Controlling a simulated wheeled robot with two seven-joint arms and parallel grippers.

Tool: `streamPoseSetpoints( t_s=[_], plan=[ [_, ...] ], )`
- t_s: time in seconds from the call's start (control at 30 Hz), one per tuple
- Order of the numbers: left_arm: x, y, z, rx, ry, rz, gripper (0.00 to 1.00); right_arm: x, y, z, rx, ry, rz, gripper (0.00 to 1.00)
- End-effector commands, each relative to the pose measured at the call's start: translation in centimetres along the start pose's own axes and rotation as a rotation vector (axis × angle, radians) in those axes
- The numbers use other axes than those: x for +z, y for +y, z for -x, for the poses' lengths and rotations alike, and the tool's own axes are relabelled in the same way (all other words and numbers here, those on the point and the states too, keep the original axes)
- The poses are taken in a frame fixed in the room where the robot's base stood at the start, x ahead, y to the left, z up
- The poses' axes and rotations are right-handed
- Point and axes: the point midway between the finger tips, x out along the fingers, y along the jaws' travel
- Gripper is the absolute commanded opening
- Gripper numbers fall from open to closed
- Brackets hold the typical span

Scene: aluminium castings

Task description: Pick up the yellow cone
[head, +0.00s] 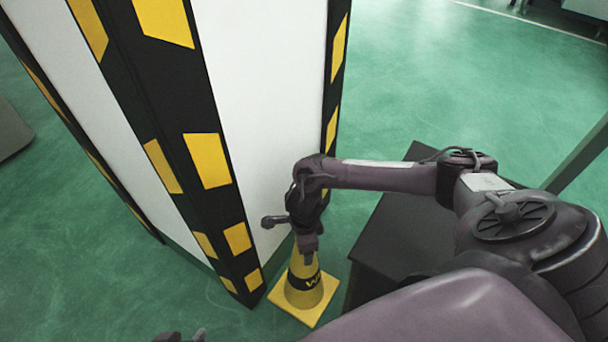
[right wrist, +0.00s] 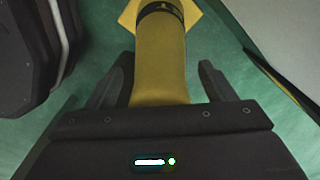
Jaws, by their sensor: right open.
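The yellow cone (head: 304,288) stands upright on the green floor, with a square yellow base and a black band with yellow lettering. My right gripper (head: 308,250) is at the cone's top in the head view, pointing down. In the right wrist view the cone (right wrist: 160,60) lies between the two open fingers of the right gripper (right wrist: 163,68), with a gap at the fingertips on both sides. The cone's tip is hidden by the gripper body. Only a dark bit of my left gripper (head: 180,337) shows at the bottom edge; its jaws cannot be made out.
A white pillar (head: 265,100) with black and yellow striped corners stands just left of and behind the cone, close to my right gripper. A dark box-like block (head: 375,245) is right of the cone. Green floor is open beyond, at the upper right.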

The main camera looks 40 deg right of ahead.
Motion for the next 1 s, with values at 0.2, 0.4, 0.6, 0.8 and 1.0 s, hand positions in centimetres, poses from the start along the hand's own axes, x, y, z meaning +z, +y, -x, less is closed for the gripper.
streamPoseSetpoints(
  t_s=[0.2,0.4,0.6,0.8,1.0],
  plan=[
    [0.00,0.00,0.03,0.000,-0.001,0.000,0.36,0.02,-0.01,0.07,0.000,0.000,0.000,0.68],
    [-0.01,-0.01,0.03,0.000,-0.001,0.000,0.36,0.02,-0.02,0.09,-0.001,-0.001,-0.001,0.41],
    [-0.01,-0.04,0.04,-0.001,-0.001,0.000,0.36,0.02,-0.03,0.09,-0.001,-0.001,-0.001,0.15],
    [-0.01,-0.05,0.04,-0.001,-0.001,0.000,0.36,0.02,-0.03,0.10,-0.001,-0.001,-0.001,0.00],
    [-0.02,-0.05,0.06,-0.001,-0.002,0.000,0.36,0.09,-0.12,0.21,-0.002,-0.003,-0.001,0.00]
  ],
)
